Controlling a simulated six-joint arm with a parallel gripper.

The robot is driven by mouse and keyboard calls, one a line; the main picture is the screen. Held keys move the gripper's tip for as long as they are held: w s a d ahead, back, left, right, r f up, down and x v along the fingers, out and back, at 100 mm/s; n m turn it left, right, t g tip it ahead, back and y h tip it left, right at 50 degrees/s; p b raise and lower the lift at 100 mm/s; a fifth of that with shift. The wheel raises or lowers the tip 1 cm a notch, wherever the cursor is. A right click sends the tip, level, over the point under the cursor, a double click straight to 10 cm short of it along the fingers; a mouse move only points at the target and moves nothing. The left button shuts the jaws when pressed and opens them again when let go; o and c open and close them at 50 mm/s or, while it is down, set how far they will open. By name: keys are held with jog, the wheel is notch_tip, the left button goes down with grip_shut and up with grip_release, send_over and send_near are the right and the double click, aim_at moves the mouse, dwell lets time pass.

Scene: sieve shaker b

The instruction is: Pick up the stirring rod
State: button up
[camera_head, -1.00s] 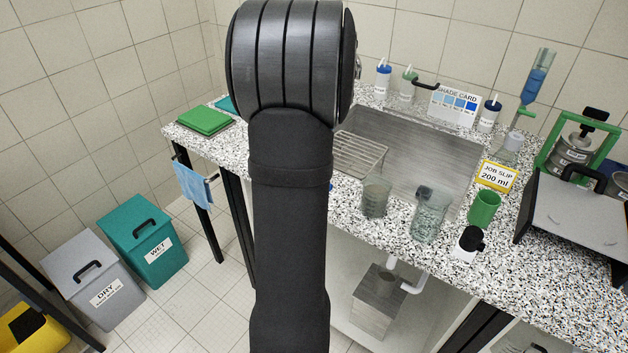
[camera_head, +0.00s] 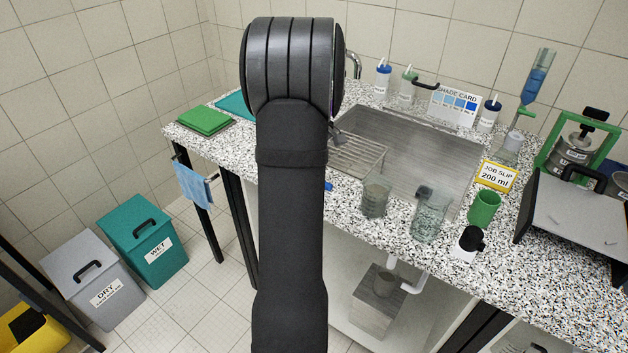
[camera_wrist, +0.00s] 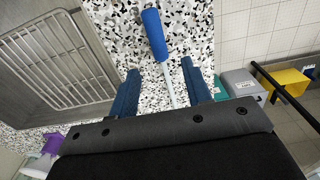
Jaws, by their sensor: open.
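The stirring rod (camera_wrist: 155,35) shows in the wrist view as a thick blue handle with a thin pale shaft. It lies on the speckled counter. My gripper (camera_wrist: 159,70) is open, with one dark blue finger on each side of the pale shaft. The near end of the shaft is hidden behind the gripper body. I cannot tell how far the fingers are above the counter. In the head view my arm hides most of the rod; only a small blue bit (camera_head: 328,186), likely its handle, shows at the arm's right edge.
A wire rack (camera_wrist: 55,65) and steel sink (camera_head: 430,150) lie close by. Glass beakers (camera_head: 376,197) and a green cup (camera_head: 484,208) stand to the right. A green pad (camera_head: 204,121) lies at the counter's left end. Bins (camera_head: 145,242) stand on the floor.

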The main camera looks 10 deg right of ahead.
notch_tip(320, 180, down, 5)
jog(key=shift+a+f, duration=0.1)
jog(key=shift+f, duration=0.05)
grip_shut()
